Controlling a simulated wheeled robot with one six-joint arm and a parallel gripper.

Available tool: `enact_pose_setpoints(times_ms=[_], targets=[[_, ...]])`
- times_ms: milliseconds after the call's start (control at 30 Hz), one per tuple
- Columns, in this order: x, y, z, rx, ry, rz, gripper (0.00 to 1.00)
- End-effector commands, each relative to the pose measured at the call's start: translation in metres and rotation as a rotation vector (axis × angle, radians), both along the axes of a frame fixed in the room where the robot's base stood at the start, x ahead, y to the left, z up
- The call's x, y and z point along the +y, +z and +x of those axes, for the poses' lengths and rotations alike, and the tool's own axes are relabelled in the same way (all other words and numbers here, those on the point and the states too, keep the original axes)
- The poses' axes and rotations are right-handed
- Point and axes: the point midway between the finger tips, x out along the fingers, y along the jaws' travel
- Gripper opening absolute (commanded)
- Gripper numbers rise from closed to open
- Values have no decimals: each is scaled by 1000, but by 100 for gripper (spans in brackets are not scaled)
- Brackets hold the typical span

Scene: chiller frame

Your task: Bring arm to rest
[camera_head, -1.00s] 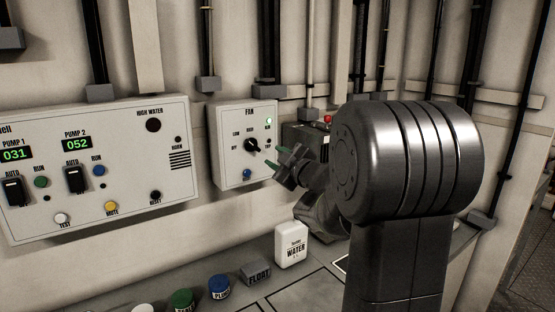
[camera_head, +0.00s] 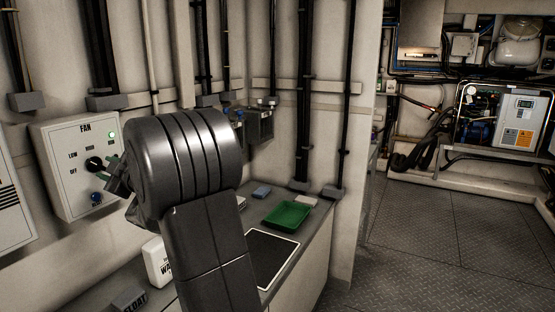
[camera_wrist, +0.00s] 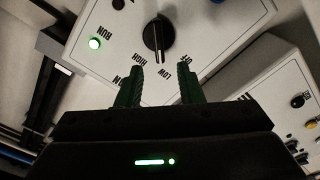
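My gripper (camera_wrist: 160,68) shows in the wrist view with its two green fingers apart and nothing between them. The fingers point toward the white FAN panel (camera_wrist: 215,20), whose black knob (camera_wrist: 157,38) lies beyond the fingertips, with a lit green RUN lamp (camera_wrist: 95,43) beside it. In the head view the FAN panel (camera_head: 62,188) hangs on the left wall, with its knob (camera_head: 95,164) and green lamp (camera_head: 112,135). My arm stands in front of the panel's right side and hides most of the gripper.
A counter holds a green tray (camera_head: 287,217), a white water container (camera_head: 157,262) and a grey FLOAT block (camera_head: 129,300). A second panel (camera_wrist: 290,85) shows in the wrist view. Pipes line the wall. Open floor (camera_head: 440,235) and machinery (camera_head: 500,115) lie right.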

Motion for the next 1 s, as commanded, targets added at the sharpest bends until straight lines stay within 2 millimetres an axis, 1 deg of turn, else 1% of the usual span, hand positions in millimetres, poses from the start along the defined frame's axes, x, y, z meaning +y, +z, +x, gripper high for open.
enact_pose_setpoints(times_ms=[33,200,400,533,833,1000], targets=[[11,0,4,0,3,0,34],[36,0,18,-1,1,0,34],[54,1,27,-1,1,0,34],[58,1,30,0,1,1,34],[57,0,29,6,1,4,34],[51,0,27,1,-1,1,34]])
